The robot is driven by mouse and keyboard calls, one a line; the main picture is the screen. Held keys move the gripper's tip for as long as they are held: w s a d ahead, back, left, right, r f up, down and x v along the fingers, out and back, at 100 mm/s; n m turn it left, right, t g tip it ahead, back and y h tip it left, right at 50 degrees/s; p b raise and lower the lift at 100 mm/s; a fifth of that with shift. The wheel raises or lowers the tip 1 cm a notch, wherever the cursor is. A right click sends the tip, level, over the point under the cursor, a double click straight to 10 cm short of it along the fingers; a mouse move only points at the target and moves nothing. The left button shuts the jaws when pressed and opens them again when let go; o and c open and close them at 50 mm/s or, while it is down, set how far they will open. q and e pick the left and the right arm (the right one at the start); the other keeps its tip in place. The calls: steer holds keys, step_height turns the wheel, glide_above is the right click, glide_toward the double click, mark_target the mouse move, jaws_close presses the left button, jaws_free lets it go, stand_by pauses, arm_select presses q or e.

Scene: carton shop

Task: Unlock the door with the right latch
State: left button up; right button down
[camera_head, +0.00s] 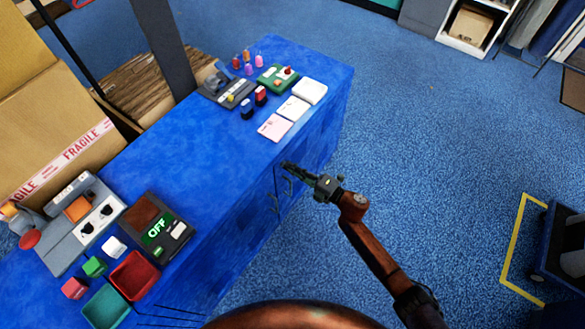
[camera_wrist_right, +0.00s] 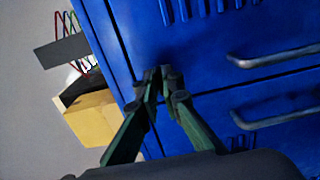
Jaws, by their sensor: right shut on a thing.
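The blue cabinet (camera_head: 215,262) has doors in its front side, seen steeply from above in the head view. My right gripper (camera_head: 288,166) reaches in from the lower right to the upper part of that front. In the right wrist view, its green fingers (camera_wrist_right: 158,74) come together at the blue door (camera_wrist_right: 205,62). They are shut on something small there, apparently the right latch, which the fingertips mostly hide. Two grey handles, an upper one (camera_wrist_right: 275,55) and a lower one (camera_wrist_right: 275,118), lie to the right of the fingers, apart from them. My left gripper is not in view.
A large carton (camera_head: 50,90) stands at the left.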

stand_by(0.5)
steer(key=c, duration=2.1)
jaws_free()
steer(key=shift+d, duration=0.1)
steer(key=v, duration=1.2)
